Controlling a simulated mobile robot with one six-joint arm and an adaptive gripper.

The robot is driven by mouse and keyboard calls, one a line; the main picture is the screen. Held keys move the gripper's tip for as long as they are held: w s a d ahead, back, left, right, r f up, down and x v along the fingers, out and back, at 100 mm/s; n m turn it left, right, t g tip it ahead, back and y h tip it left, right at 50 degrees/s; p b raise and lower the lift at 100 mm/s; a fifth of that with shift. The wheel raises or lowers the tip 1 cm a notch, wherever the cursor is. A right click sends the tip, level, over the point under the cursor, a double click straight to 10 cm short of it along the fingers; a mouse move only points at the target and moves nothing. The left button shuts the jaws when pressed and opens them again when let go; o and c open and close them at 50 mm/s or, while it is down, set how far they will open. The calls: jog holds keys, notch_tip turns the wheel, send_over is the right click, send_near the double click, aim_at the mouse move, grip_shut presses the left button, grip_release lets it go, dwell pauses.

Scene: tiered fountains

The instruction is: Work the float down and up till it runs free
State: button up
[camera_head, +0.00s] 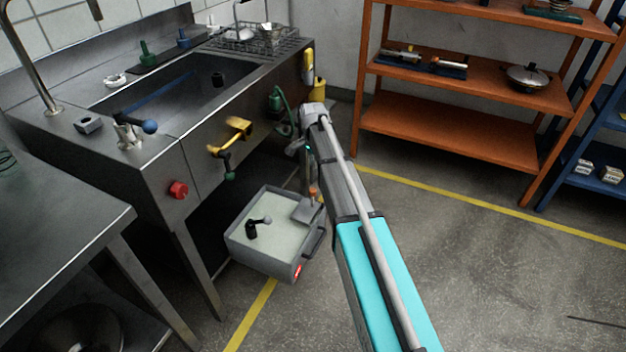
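A grey open-topped tank (262,262) stands on the floor in front of the sink unit, with a pale, level surface inside. On that surface is a small black piece (252,230) with a grey ball (267,219) beside it; this looks like the float, but I cannot be sure. A grey block (308,210) sits at the tank's right corner, with an orange-topped part (313,192) above it. My arm reaches up from the bottom, passing right of the tank. My gripper's fingers cannot be made out; the arm link hides what lies behind it.
The steel sink unit (160,160) stands behind the tank, with a yellow handle (232,133), a red knob (178,189) and a green hose (281,105) on its front. A steel table (60,220) is at left. Orange shelves (450,130) stand at the back. The right floor is clear.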

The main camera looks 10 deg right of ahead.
aim_at(313, 190)
jog(key=m, duration=0.2)
jog(key=r+m+p, duration=0.1)
jog(key=m, duration=0.3)
jog(key=shift+r, duration=0.3)
grip_shut()
jog(key=m, duration=0.2)
jog(key=r+m+p, duration=0.1)
jog(key=m, duration=0.1)
jog(key=m+p, duration=0.1)
jog(key=m, duration=0.2)
jog(key=shift+r, duration=0.25)
jog(key=shift+f, duration=0.2)
notch_tip(313, 190, down, 14)
jog(key=b, duration=1.4)
jog(key=shift+r, duration=0.2)
